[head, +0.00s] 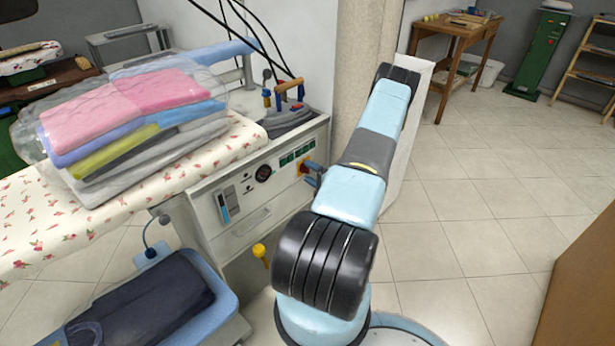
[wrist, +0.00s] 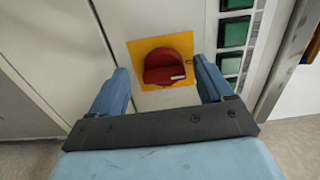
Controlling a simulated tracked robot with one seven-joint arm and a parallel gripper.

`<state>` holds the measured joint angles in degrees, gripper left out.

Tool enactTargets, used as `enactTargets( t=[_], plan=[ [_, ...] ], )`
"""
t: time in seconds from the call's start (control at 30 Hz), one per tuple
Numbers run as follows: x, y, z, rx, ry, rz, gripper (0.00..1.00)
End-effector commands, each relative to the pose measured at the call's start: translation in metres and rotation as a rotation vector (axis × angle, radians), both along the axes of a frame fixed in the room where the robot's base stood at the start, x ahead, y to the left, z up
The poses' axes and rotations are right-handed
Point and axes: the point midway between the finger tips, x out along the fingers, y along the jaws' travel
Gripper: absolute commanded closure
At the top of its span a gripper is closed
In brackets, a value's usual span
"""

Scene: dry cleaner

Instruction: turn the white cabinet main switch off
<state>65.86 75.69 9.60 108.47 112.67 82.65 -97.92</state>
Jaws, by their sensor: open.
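The white cabinet (head: 235,213) stands under the flowered ironing board, with its control panel facing me. Its main switch is a red rotary knob (wrist: 165,68) on a yellow square plate (wrist: 148,47); in the head view only a little of the yellow plate (head: 305,162) shows beside my fingers. My gripper (wrist: 161,68) is open, with one blue finger to the left and one to the right of the red knob. I cannot tell whether the fingers touch it. In the head view my gripper (head: 312,175) is at the panel's right end, partly hidden by my arm.
Green buttons (wrist: 234,32) run along the panel beside the switch. Bagged folded clothes (head: 130,110) lie on the ironing board (head: 40,225). The tiled floor (head: 480,200) on the right is clear.

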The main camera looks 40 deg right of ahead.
Motion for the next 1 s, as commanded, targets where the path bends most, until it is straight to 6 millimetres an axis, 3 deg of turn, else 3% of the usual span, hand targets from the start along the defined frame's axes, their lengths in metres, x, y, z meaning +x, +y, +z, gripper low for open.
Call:
enactTargets(
  t=[0.23,0.37,0.8,1.0],
  plan=[
    [-0.003,-0.002,0.001,-0.001,-0.002,-0.002,0.2],
    [-0.016,-0.003,0.001,-0.001,-0.002,-0.003,0.2],
    [-0.099,-0.01,0.0,-0.001,0.0,-0.004,0.2],
    [-0.127,-0.011,0.0,0.0,0.0,-0.002,0.2]
  ],
)
